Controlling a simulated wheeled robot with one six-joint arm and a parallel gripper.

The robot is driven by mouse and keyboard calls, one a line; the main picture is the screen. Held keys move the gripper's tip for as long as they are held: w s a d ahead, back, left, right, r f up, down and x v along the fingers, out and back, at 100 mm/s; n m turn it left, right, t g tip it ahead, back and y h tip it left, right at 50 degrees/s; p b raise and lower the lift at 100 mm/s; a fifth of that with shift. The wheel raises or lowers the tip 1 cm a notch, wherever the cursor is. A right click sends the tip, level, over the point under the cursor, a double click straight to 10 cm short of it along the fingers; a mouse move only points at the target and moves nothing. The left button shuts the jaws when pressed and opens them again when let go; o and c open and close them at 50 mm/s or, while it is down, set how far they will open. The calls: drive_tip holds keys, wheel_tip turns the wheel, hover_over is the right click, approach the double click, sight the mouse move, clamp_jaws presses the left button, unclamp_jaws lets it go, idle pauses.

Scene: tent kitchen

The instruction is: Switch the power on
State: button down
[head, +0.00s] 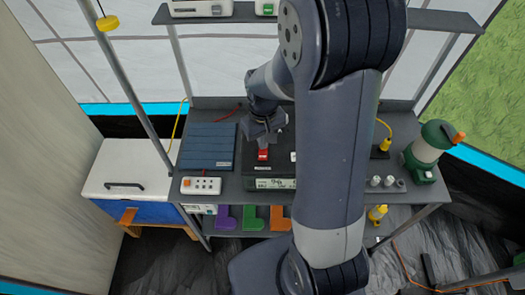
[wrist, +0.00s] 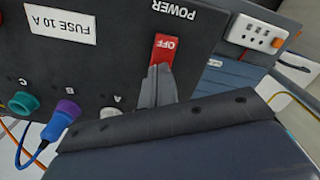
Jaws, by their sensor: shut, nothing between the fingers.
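The power box (wrist: 110,60) is dark, with a "POWER" label and a "FUSE 10 A" label that read upside down in the wrist view. Its red rocker switch (wrist: 163,47) shows "OFF". In the head view the switch (head: 263,155) is a small red patch on the box (head: 281,162) on the table. My gripper (wrist: 160,72) is shut and empty. Its fingertips overlap the lower end of the switch in the wrist view; I cannot tell whether they touch it. In the head view my gripper (head: 267,143) is just above the switch.
On the box are a teal socket (wrist: 21,102) and a blue plug (wrist: 58,125). A white power strip (head: 201,186) and a blue slatted panel (head: 207,146) lie to the left. A green lantern (head: 425,150) stands at the right. A shelf (head: 245,14) spans above the table.

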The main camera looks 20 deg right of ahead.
drive_tip(key=shift+f, duration=0.35)
drive_tip(key=shift+r, duration=0.15)
wheel_tip(320, 180, up, 7)
drive_tip(key=p, duration=0.5)
idle(0.3)
drive_tip(key=shift+f, duration=0.25)
wheel_tip(320, 180, down, 7)
drive_tip(key=b, duration=0.5)
drive_tip(key=shift+b, duration=0.3)
drive_tip(key=shift+r, duration=0.2)
drive_tip(key=shift+r, duration=0.15)
